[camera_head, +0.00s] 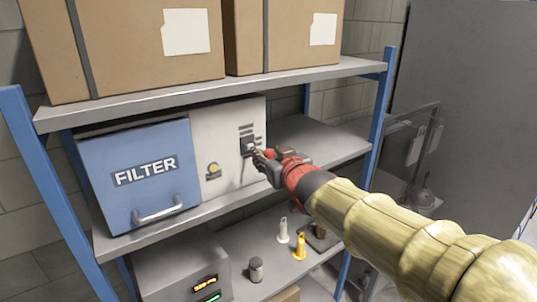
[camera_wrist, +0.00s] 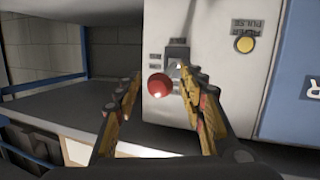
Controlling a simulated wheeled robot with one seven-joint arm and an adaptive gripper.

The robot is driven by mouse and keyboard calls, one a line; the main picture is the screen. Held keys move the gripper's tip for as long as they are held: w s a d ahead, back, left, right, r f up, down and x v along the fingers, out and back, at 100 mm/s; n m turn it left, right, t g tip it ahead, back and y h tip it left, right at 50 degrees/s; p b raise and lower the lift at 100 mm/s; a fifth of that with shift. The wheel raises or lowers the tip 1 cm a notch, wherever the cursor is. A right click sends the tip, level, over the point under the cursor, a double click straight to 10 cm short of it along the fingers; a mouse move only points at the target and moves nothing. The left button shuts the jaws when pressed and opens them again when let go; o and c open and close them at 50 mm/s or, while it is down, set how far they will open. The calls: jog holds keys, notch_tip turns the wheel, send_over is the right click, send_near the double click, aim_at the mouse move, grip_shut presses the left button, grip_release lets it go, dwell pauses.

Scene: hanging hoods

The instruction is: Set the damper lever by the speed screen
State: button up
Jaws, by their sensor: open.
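The white control panel (camera_head: 226,130) stands on the middle shelf, right of the blue FILTER door (camera_head: 135,190). A dark lever slot plate (camera_head: 247,143) with tick marks is on the panel; it also shows in the wrist view (camera_wrist: 177,50). In the wrist view a red ball knob (camera_wrist: 159,85) sits between my open fingers, with gaps visible on both sides. My gripper (camera_head: 257,155) is at the panel, just below and right of the slot; it also shows in the wrist view (camera_wrist: 160,76).
A yellow button (camera_head: 213,170) is on the panel. Cardboard boxes (camera_head: 140,40) fill the top shelf. Small bottles (camera_head: 299,245) and a dark jar (camera_head: 256,269) stand on the lower shelf. The middle shelf (camera_head: 318,138) is bare right of the panel. A blue post (camera_head: 376,115) stands at right.

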jog(key=shift+s+d, duration=0.1)
jog(key=shift+s, duration=0.1)
jog(key=v, duration=1.1)
jog(key=shift+s, duration=0.35)
jog(key=shift+d+r, duration=0.1)
jog(key=s+d+f+g+h+b, duration=0.1)
jog(key=s+d+f+g+h, duration=0.1)
jog(key=s+d+f, duration=0.3)
jog(key=d+f+m+g+h+b, duration=0.1)
jog(key=d+f+h+b, duration=0.1)
jog(key=f, duration=0.5)
jog(key=s+d+f+g+h+b, duration=0.1)
jog(key=s+d+f+g, duration=0.1)
jog(key=s+d+f, duration=0.3)
jog(key=s+f+m+g+b, duration=0.1)
jog(key=s+f+b, duration=0.4)
jog(key=f, duration=0.5)
jog(key=s+d+f+m+g+b, duration=0.1)
jog(key=s+f+b, duration=0.3)
jog(key=f+b, duration=0.6)
jog(key=s+d+f+m+g+b, duration=0.1)
jog(key=s+f+g+b, duration=0.1)
jog(key=s+f+b, duration=0.3)
notch_tip(320, 180, down, 6)
jog(key=b, duration=0.3)
jog(key=shift+s+d+m, duration=0.2)
jog(key=shift+s+m, duration=0.1)
jog(key=shift+s, duration=0.05)
